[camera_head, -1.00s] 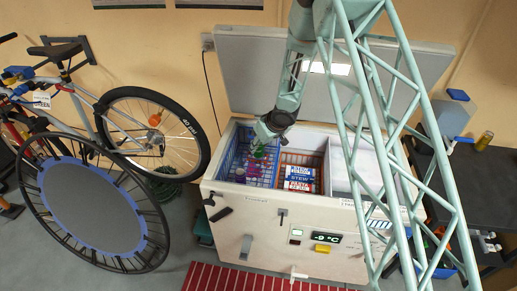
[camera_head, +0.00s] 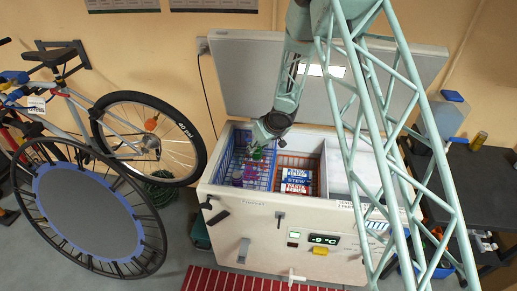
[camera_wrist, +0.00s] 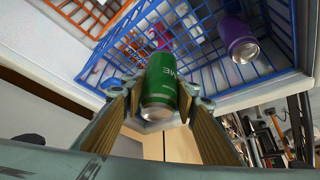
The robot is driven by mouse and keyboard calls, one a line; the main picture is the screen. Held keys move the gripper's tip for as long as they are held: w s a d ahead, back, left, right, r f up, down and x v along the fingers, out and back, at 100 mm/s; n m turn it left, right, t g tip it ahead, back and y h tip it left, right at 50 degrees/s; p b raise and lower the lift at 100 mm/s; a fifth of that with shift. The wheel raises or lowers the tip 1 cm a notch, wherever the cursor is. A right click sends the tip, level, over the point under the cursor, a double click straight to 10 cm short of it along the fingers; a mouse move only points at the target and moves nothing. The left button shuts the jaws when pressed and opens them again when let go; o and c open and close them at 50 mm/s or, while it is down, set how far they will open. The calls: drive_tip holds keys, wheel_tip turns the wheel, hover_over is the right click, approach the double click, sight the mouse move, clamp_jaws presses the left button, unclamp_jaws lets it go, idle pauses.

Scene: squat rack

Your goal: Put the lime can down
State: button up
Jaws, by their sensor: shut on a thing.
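The lime can (camera_wrist: 160,72) is green with white lettering and a silver end. My gripper (camera_wrist: 155,100) is shut on it, with one finger on each side. In the head view the lime can (camera_head: 257,154) shows as a small green shape under my gripper (camera_head: 259,142), at the blue wire basket (camera_head: 265,184) in the chest freezer. The blue basket's wires (camera_wrist: 205,62) lie beyond the can in the wrist view. I cannot tell whether the can touches the basket floor. A purple can (camera_wrist: 238,38) is in that basket, to the right of the lime can.
The freezer (camera_head: 240,225) is open, its raised lid (camera_head: 250,75) behind. Beside the blue basket is an orange basket (camera_head: 300,162) with stew cans (camera_head: 297,181). A white compartment (camera_head: 343,175) is farther right. A bicycle wheel (camera_head: 150,140) stands left of the freezer.

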drive_tip(key=s+d+r+m+h, duration=0.1)
drive_tip(key=s+d+r, duration=0.3)
drive_tip(key=d, duration=0.4)
drive_tip(key=s+d+r+m+h, duration=0.1)
drive_tip(key=s+d+r+m, duration=0.2)
drive_tip(key=d, duration=0.5)
drive_tip(key=s+d+r+m+t+h, duration=0.1)
drive_tip(key=s+d+r+m, duration=0.2)
drive_tip(key=s+d+r, duration=0.2)
drive_tip(key=d, duration=0.3)
drive_tip(key=shift+s+d+r+h, duration=0.3)
drive_tip(key=shift+r, duration=0.1)
drive_tip(key=shift+d, duration=0.15)
